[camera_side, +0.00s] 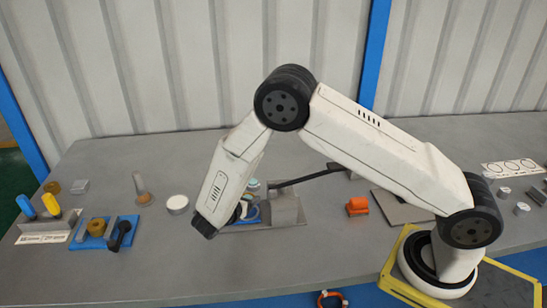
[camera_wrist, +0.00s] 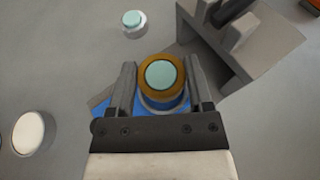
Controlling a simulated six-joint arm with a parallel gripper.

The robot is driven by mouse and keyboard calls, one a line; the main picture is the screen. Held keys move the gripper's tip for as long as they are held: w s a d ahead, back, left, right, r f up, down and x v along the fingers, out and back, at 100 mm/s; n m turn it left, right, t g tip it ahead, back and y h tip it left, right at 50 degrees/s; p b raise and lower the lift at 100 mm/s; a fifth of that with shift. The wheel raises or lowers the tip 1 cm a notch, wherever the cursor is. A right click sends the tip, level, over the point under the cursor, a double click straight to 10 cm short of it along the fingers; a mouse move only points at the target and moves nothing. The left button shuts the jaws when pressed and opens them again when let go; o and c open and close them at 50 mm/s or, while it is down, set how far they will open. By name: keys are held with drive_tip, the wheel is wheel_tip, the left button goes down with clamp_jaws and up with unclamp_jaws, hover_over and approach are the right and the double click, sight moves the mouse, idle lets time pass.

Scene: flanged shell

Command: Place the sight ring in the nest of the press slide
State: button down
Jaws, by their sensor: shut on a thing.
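An amber ring with a teal round centre, which I take to be the sight ring (camera_wrist: 146,66), sits between the two fingers of my gripper (camera_wrist: 160,88) in the wrist view. My gripper is shut on it. Below the ring a grey round rim and a blue plate (camera_wrist: 98,106) show, likely the slide and its nest; I cannot tell whether the ring touches them. The grey press block (camera_wrist: 240,55) with a dark lever stands right of the ring. In the side view the press block (camera_side: 287,210) stands just right of my gripper, whose fingers are mostly hidden by the arm.
A white disc (camera_wrist: 32,132) lies left of my gripper. A small teal-topped round part (camera_wrist: 133,20) is beyond the fingers. In the side view, a blue fixture (camera_side: 83,238) with a brown ring stands at left, and an orange block (camera_side: 357,206) lies right of the press.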

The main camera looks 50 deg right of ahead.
drive_tip(key=shift+w+f, duration=0.2)
drive_tip(key=shift+f, duration=1.45)
drive_tip(key=shift+f, duration=0.15)
unclamp_jaws()
drive_tip(key=shift+s+a+r, duration=0.1)
drive_tip(key=shift+r, duration=0.1)
drive_tip(key=v, duration=1.1)
drive_tip(key=shift+s+a+r, duration=0.1)
drive_tip(key=shift+a, duration=0.3)
